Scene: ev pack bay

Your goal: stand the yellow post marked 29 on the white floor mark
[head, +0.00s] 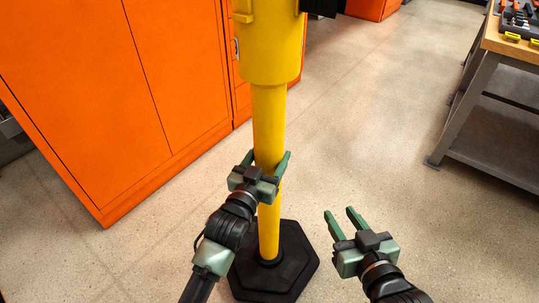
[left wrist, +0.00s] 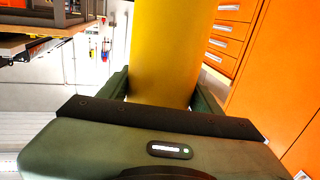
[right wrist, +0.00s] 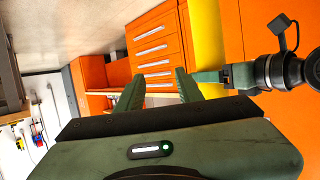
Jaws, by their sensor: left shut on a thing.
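The yellow post (head: 268,115) stands upright in front of me on a black hexagonal base (head: 290,270); its top is cut off by the head view, and I see no number on it. My left gripper (head: 268,160) is shut on its shaft, with a finger on each side. In the left wrist view the yellow shaft (left wrist: 172,50) fills the space between the fingers. My right gripper (head: 346,217) is open and empty, to the right of the post. The right wrist view shows the post (right wrist: 207,40) beyond its fingers. I cannot see the white floor mark.
Orange cabinets (head: 120,90) stand close behind and to the left of the post. A workbench with grey legs (head: 470,105) and tools on top stands at the right. The speckled floor (head: 370,130) between them is clear.

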